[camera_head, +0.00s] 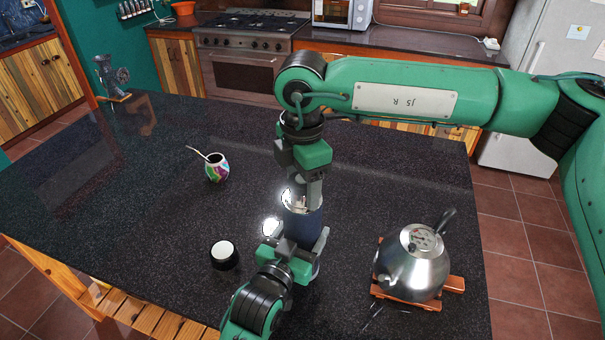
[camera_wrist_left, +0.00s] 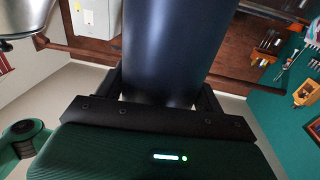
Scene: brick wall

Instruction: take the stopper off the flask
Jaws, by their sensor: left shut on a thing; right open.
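The dark blue flask (camera_head: 303,222) stands upright near the middle of the dark counter. My left gripper (camera_head: 304,248) is shut around its lower body. In the left wrist view the flask (camera_wrist_left: 175,45) is a smooth dark cylinder between the fingers, its top out of frame. My right gripper (camera_head: 302,198) comes down from above, open, with its fingers at the flask's top. The stopper is largely hidden by those fingers, and I cannot tell whether they touch it.
A steel kettle (camera_head: 412,272) stands on a wooden trivet (camera_head: 454,284) to the right. A short black round piece with a white top (camera_head: 224,252) lies left of the flask. A colourful mate cup (camera_head: 216,170) with a straw stands further back.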

